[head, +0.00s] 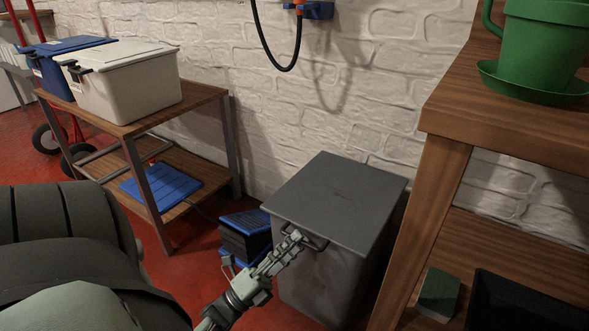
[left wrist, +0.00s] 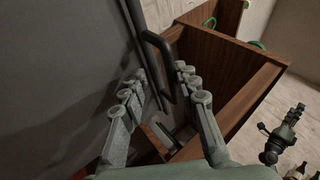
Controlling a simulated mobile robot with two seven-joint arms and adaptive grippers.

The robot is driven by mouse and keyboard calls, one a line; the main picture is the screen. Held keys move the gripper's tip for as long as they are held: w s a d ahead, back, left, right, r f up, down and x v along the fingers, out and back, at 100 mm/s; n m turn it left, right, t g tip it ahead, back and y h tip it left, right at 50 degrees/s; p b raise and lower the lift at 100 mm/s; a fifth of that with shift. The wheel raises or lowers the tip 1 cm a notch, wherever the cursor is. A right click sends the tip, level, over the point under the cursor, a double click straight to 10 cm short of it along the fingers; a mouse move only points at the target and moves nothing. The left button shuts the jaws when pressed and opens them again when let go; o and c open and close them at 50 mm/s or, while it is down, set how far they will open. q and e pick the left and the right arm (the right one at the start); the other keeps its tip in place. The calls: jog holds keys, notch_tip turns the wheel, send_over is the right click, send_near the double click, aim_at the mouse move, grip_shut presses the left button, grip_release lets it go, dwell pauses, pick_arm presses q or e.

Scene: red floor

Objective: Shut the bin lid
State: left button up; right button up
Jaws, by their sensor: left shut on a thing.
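The grey bin (head: 320,283) stands on the floor against the white brick wall. Its flat grey lid (head: 340,195) lies over the top, and I see no clear gap under it. A dark bar handle (head: 318,244) sticks out at the lid's front edge. My left gripper (head: 294,240) is shut on this handle, at the front of the bin. In the left wrist view the handle (left wrist: 158,45) runs down between the fingers of my left gripper (left wrist: 158,88). My right gripper (left wrist: 297,112) shows small at the right there; its jaws are unclear.
A wooden bench (head: 445,120) with a green pot (head: 543,45) stands close on the bin's right. A blue and black crate (head: 243,235) sits left of the bin. A wooden cart (head: 205,92) with a white box (head: 130,85) stands further left.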

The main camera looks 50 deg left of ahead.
pick_arm(q)
jog(key=shift+f, duration=0.4)
jog(key=v, duration=1.1)
jog(key=shift+s, duration=0.45)
jog(key=shift+r, duration=0.15)
